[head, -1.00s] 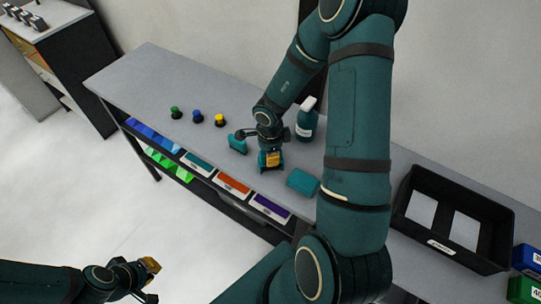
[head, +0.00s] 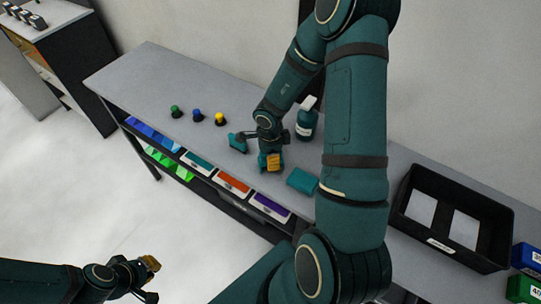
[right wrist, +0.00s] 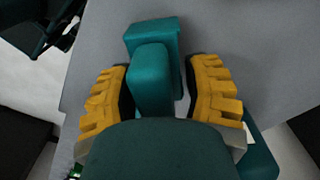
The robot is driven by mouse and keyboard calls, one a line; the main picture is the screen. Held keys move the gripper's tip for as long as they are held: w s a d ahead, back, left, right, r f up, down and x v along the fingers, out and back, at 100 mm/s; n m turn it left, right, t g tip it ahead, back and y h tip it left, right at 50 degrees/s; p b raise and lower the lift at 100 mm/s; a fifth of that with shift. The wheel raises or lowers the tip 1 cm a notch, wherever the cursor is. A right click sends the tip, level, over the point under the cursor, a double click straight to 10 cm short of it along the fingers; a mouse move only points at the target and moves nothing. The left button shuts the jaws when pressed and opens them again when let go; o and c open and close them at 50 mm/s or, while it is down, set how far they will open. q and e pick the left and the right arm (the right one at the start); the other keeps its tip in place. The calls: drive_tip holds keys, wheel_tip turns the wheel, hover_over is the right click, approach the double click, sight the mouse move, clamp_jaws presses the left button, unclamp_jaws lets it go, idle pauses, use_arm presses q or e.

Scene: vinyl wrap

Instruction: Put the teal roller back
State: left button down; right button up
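A teal piece with a rounded top (right wrist: 152,80), which looks like the roller, sits between my right gripper's fingers in the right wrist view. A wider teal part (right wrist: 152,32) shows just beyond it; in the head view teal also shows (head: 237,143) left of the gripper. My right gripper (right wrist: 160,95) is open around the piece, with a clear gap on the right side and little gap on the left. In the head view my right gripper (head: 260,150) is low at the table (head: 150,75). My left gripper (head: 150,280) is open and empty, away from the table.
A teal block (head: 302,181) lies right of the right gripper. A teal spray bottle (head: 307,120) stands behind. Green, blue and yellow knobs (head: 196,115) stand to the left. Colour-labelled bins (head: 232,184) line the front edge. A black tray (head: 410,195) is at right.

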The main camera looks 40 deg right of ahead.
drive_tip(key=shift+r, duration=0.6)
wheel_tip(320, 180, up, 12)
drive_tip(key=shift+r+p, duration=0.1)
drive_tip(key=shift+p, duration=0.65)
